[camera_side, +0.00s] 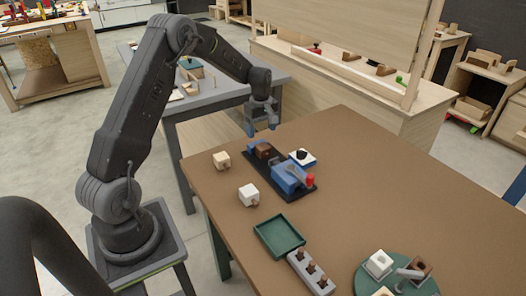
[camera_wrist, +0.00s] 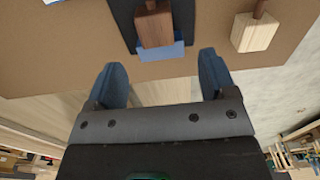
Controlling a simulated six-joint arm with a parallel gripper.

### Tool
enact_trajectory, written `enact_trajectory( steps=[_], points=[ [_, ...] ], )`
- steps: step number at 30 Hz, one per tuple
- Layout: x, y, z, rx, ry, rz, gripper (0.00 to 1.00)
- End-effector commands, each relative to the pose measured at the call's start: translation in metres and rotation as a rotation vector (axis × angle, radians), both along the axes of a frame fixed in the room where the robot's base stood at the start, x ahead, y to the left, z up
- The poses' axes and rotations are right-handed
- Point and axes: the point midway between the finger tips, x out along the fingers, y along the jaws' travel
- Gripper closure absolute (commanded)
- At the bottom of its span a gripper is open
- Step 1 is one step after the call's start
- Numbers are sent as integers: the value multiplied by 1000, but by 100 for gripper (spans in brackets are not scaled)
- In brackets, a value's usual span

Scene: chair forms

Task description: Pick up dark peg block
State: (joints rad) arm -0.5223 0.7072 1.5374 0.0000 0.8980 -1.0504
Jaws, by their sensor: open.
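The dark peg block (camera_side: 263,150) is a brown wooden block. It is at the far left end of a dark base plate (camera_side: 277,163), against a blue part. In the wrist view the dark peg block (camera_wrist: 155,29) shows at the top centre with a short peg on its upper side, and a blue piece (camera_wrist: 165,51) is just below it. My gripper (camera_side: 261,131) is open and empty, above the table's far left edge, close to the block but apart from it. In the wrist view the blue fingers of my gripper (camera_wrist: 162,82) are spread wide, with the block beyond them.
A blue vise-like fixture (camera_side: 288,177) with a red knob sits on the plate. A light peg block (camera_side: 221,160), a white block (camera_side: 248,195) and a blue-and-white block (camera_side: 302,158) surround it. A green tray (camera_side: 279,236), a peg rack (camera_side: 311,271) and a green round plate (camera_side: 370,283) are nearer.

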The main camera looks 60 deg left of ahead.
Motion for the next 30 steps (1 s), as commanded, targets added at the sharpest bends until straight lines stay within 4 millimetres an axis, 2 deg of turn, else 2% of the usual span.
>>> enact_trajectory(
  steps=[3,11,18,28,30],
  points=[
    [0,0,-17,-1,1,-1,22],
    [2,-2,-36,-1,2,-3,22],
    [5,-4,-70,-1,2,-3,22],
    [5,-3,-77,1,-2,-2,22],
    [5,-3,-77,1,-2,-2,29]
  ],
)
